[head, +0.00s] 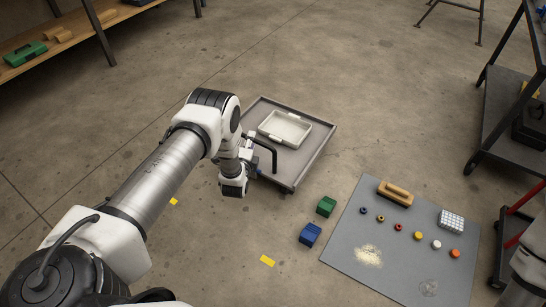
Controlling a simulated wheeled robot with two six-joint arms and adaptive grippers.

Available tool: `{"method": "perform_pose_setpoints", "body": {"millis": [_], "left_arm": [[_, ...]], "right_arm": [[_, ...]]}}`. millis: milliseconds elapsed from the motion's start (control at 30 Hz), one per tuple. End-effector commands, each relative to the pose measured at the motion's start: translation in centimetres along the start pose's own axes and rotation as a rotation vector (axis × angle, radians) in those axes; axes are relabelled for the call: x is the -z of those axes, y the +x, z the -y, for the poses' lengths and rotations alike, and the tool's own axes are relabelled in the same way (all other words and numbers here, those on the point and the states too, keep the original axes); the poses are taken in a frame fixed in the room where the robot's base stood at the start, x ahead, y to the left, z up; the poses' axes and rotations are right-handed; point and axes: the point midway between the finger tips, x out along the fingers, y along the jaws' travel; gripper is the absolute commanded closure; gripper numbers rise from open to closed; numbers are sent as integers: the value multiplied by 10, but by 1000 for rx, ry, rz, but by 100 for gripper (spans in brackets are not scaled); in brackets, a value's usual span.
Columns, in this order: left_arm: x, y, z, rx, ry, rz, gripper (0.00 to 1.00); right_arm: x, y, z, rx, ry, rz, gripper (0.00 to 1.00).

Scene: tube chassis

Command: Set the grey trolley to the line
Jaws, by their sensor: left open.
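The grey trolley (312,163) stands on the floor at upper centre, a low flat platform with a raised rim and a black bar handle (262,146) at its near left side. A white tray (284,129) lies on it. My left arm reaches in from the lower left, and my left gripper (252,166) is beside the handle end of the trolley. It is open, its fingers mostly hidden by the wrist; I cannot tell whether it touches the handle. Two yellow floor marks (267,260) (173,201) lie nearer to me, apart from the trolley. My right gripper is out of view.
A green block (326,206) and a blue block (310,234) sit on the floor near the trolley. A grey mat (345,245) with a brush, small coloured parts and a pale pile lies to the right. Dark shelving (505,95) stands at right, a wooden bench (75,30) at upper left.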

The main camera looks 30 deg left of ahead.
Motion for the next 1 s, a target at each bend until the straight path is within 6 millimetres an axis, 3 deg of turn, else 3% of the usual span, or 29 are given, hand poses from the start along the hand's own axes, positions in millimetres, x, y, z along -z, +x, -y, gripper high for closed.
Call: {"method": "perform_pose_setpoints", "body": {"millis": [33, 133, 267, 600, 933, 1000], "left_arm": [[-1, 2, -34, -10, 2, 4, 57], [-3, 0, -48, -21, 5, 5, 57], [-3, 7, -49, -23, 5, 5, 57], [-3, 67, -52, -24, 4, 5, 57], [-3, 76, -48, -26, 5, 4, 57], [-3, 76, -48, -26, 4, 4, 81]], "right_arm": [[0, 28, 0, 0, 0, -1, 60], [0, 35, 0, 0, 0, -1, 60], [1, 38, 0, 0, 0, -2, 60], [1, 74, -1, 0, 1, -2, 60], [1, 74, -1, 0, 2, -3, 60], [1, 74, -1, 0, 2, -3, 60]]}}
